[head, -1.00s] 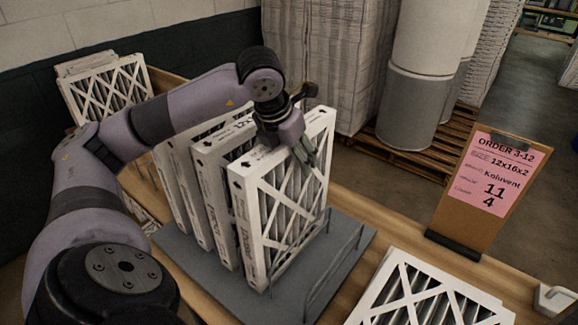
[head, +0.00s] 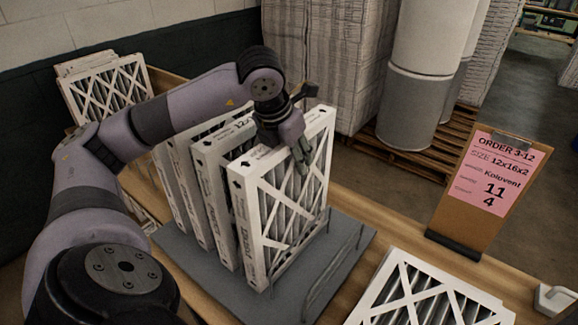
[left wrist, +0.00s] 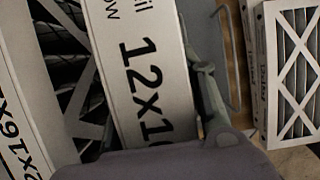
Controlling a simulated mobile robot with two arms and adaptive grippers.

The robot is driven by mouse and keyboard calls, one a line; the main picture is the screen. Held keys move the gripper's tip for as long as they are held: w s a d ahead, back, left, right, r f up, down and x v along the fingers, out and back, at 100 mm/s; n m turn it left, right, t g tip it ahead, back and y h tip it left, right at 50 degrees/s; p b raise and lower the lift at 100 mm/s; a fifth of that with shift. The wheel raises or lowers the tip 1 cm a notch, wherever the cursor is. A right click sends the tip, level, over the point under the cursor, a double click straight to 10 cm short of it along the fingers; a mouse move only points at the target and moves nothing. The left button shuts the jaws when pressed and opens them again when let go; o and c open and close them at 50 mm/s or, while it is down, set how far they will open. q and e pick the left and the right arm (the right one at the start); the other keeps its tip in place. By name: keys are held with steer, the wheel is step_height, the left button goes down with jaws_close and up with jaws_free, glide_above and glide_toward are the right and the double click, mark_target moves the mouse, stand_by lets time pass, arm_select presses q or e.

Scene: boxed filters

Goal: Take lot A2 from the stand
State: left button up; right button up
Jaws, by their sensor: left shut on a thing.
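Several white-framed pleated filters stand upright in a row on the grey stand (head: 205,285). My left gripper (head: 299,160) is shut on the top edge of the front filter (head: 285,215), with one finger down over its near face. The other finger is hidden in the head view. In the left wrist view the held filter's edge (left wrist: 140,70) reads "12x1…", with a finger along its right side. The front filter still stands upright on the stand. No "A2" mark is readable. My right gripper is not in view.
A clipboard with a pink order sheet (head: 493,172) stands at the right, reading 12x16x2, Koluvent, 11, 4. More filters lie at the front right (head: 425,290) and stand at the back left (head: 105,90). Wire dividers (head: 335,265) rise before the front filter.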

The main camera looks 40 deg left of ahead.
arm_select(q)
jaws_close()
steer(key=shift+r, duration=0.1)
